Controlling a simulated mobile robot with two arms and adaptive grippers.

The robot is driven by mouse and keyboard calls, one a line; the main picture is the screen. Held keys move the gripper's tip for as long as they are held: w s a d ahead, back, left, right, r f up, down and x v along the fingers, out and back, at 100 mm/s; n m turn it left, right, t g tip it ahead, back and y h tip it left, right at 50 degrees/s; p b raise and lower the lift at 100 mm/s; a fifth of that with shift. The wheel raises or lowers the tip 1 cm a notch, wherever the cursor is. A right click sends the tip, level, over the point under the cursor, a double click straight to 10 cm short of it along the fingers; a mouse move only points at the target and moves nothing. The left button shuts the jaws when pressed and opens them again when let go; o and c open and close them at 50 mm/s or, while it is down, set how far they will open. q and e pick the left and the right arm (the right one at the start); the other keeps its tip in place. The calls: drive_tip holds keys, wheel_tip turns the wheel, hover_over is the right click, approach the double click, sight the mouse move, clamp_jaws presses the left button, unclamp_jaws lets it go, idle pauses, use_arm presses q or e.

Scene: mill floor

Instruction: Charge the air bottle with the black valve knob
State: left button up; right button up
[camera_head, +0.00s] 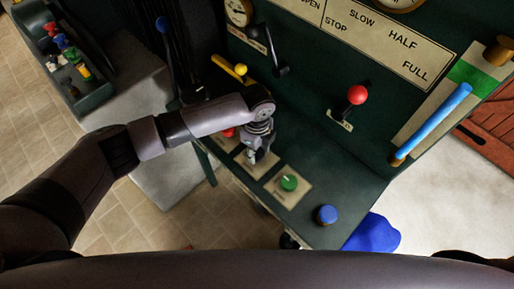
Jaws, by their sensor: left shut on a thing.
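My left gripper (254,160) points down at a pale plate (268,162) on the green bench panel. It is shut on a small dark knob, which is mostly hidden by the fingers and appears to be the black valve knob. It sits in a row of knobs: a red one (229,132) is partly hidden behind my arm, a green one (289,183) is on the plate to the right, and a blue one (326,214) is nearest the front corner. I cannot make out an air bottle. My right gripper is not in view.
A dark tray (93,97) holds small coloured things at upper left. A blue object (373,233) lies beyond the bench's right edge.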

sight(257, 153)
use_arm(q)
drive_tip(key=m, duration=0.5)
drive_tip(key=shift+m, duration=0.3)
drive_tip(key=m, duration=0.5)
drive_tip(key=shift+m+b, duration=0.3)
drive_tip(key=shift+m, duration=0.1)
drive_tip(key=o, duration=1.2)
wheel_tip(257, 153, up, 12)
idle(0.3)
